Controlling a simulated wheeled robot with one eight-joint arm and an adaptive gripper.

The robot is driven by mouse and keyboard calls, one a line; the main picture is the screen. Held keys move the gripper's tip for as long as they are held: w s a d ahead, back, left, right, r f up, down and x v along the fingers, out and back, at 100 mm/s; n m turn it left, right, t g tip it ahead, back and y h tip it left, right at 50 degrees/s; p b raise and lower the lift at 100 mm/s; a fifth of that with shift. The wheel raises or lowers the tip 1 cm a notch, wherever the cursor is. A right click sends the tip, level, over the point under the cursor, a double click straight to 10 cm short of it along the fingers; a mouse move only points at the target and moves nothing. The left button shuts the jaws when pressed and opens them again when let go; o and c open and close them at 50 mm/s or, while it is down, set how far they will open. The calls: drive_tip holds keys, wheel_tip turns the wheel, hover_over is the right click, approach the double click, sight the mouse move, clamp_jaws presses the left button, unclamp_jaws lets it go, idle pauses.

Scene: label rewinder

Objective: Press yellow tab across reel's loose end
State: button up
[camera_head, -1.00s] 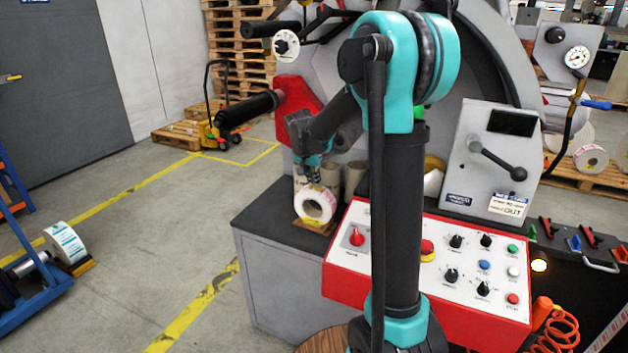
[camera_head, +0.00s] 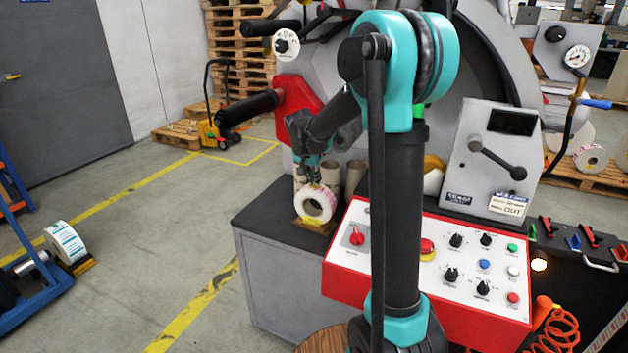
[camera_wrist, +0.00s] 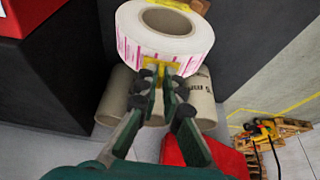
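The reel (camera_head: 302,206) is a white roll with pink-printed labels, standing on a small wooden cradle (camera_head: 314,227) at the near end of a dark cabinet top. In the wrist view the reel (camera_wrist: 130,45) fills the top middle. A yellow tab (camera_wrist: 157,66) lies against its printed outer face, partly hidden by the fingers. My gripper (camera_wrist: 160,80) has its fingertips close together on the tab's middle part, right at the reel's face. In the head view my gripper (camera_head: 312,180) points down at the reel's top. The loose end itself cannot be made out.
Cardboard cores (camera_head: 355,177) stand just behind the reel. A red control panel (camera_head: 345,270) with knobs and buttons is close on the right. A black roller on a red bracket (camera_head: 297,95) is above and behind.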

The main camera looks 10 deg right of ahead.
drive_tip(key=o, duration=0.4)
